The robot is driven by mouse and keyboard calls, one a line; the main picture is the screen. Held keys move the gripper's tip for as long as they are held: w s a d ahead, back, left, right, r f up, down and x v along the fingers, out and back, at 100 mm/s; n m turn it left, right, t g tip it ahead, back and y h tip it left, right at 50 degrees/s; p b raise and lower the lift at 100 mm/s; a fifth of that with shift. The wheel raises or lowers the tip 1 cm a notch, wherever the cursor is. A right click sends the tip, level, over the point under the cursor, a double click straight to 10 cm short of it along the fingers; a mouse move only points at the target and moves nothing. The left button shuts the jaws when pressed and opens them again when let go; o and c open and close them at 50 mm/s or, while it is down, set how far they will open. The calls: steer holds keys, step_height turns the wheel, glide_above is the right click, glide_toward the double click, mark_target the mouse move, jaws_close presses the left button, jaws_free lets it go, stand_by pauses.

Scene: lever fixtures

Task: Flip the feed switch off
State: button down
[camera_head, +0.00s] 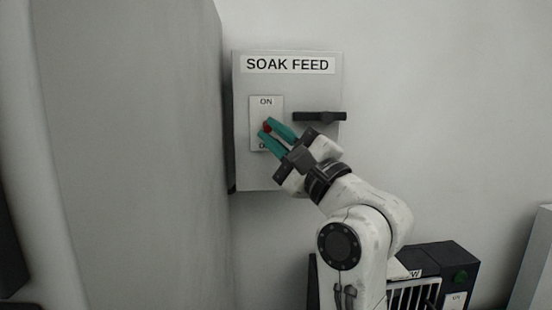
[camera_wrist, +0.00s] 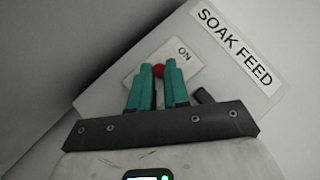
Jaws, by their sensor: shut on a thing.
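The feed switch is a white plate (camera_head: 258,104) marked ON at the top, on a grey box (camera_head: 250,176) labelled SOAK FEED. Its red-tipped lever (camera_head: 267,127) sits between my gripper's teal fingertips. My gripper (camera_head: 270,130) is shut on the red tip, reaching in from the lower right. In the wrist view the red tip (camera_wrist: 158,70) shows between the two teal fingers, just below the ON mark. The lower label on the plate is mostly hidden by a finger.
A black handle (camera_head: 328,117) juts from the box right of the switch, close to my gripper. A large grey panel (camera_head: 135,150) stands directly left of the box. The upper right wall is clear.

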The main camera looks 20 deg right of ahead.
steer(key=n+y+b, duration=0.1)
steer(key=b, duration=0.1)
steer(key=f+n+t+y+b, duration=0.1)
steer(key=n+b, duration=0.1)
steer(key=f+n+y+b, duration=0.1)
steer(key=y+b, duration=0.1)
steer(key=b, duration=0.1)
steer(key=shift+w+n, duration=0.3)
steer(key=shift+w, duration=0.05)
steer(key=shift+r+y+b, duration=0.15)
steer(key=shift+y+b, duration=0.15)
steer(key=c, duration=1.1)
jaws_free()
steer(key=shift+d, duration=0.1)
